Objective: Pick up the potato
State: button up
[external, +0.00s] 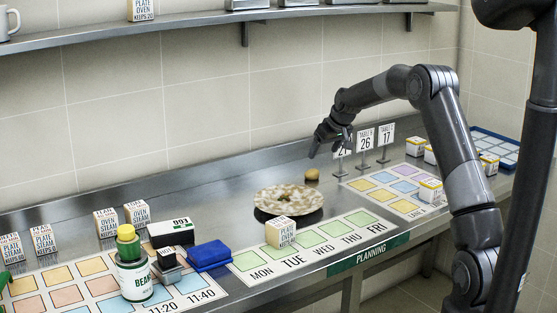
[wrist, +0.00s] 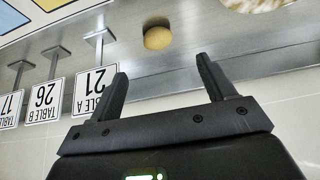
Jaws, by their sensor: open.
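The potato (external: 312,174) is small, round and tan. It lies on the steel counter behind the speckled round board, close to the table signs. In the wrist view the potato (wrist: 157,38) is at the top middle, beyond the fingertips and roughly between their lines. My gripper (external: 320,150) is above the counter, a little above the potato in the external view, and apart from it. In the wrist view my gripper (wrist: 162,68) has its two fingers spread wide with nothing between them.
Table signs (external: 365,139) on stands are right beside my gripper. The speckled round board (external: 289,200) is in front of the potato. A small box (external: 280,232) stands on the weekday chart (external: 345,229). A blue tray (external: 497,146) is at the far right. The wall is close behind.

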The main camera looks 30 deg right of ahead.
aim_at(314, 171)
jog(key=x, duration=1.1)
jog(key=shift+w+d+f, duration=0.1)
jog(key=shift+w+d, duration=0.05)
jog(key=shift+d, duration=0.05)
jog(key=shift+c, duration=0.6)
jog(key=c, duration=1)
jog(key=shift+o, duration=0.2)
